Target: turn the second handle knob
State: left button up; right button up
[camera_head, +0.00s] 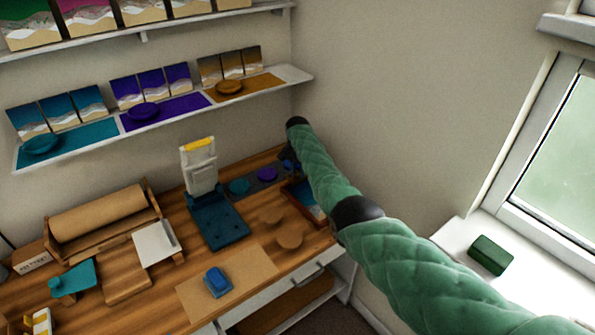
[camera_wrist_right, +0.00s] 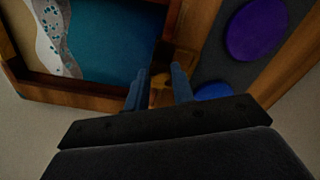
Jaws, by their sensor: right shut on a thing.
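A wood-framed tray (camera_wrist_right: 98,84) with teal, white and sandy resin fills the upper left of the right wrist view. In the head view the tray (camera_head: 307,203) lies at the right end of the desk, partly hidden by my right arm. My right gripper (camera_wrist_right: 158,88) has its two blue fingers on either side of a small brownish-gold knob (camera_wrist_right: 160,90) at the tray's edge, shut on it. In the head view my right gripper (camera_head: 290,163) is small and partly covered by the arm. My left gripper is not in view.
A dark strip with purple (camera_head: 268,174) and teal (camera_head: 239,186) discs lies left of the tray. A dark blue stand (camera_head: 217,222) and two round wooden pieces are nearby. A blue block (camera_head: 217,281) sits at the desk front. The wall is close behind.

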aim_at(297, 174)
jog(key=shift+m, duration=1.3)
jog(key=o, duration=1)
jog(key=shift+r, duration=0.3)
jog(key=shift+r+b, duration=0.3)
jog(key=shift+r, duration=1.4)
notch_tip(297, 174, up, 2)
jog(key=shift+r+b, duration=0.15)
jog(key=shift+b, duration=0.4)
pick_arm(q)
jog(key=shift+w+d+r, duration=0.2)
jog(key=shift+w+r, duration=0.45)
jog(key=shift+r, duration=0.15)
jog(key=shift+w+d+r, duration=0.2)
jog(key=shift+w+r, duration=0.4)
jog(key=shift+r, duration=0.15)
pick_arm(e)
jog(key=shift+r, duration=0.75)
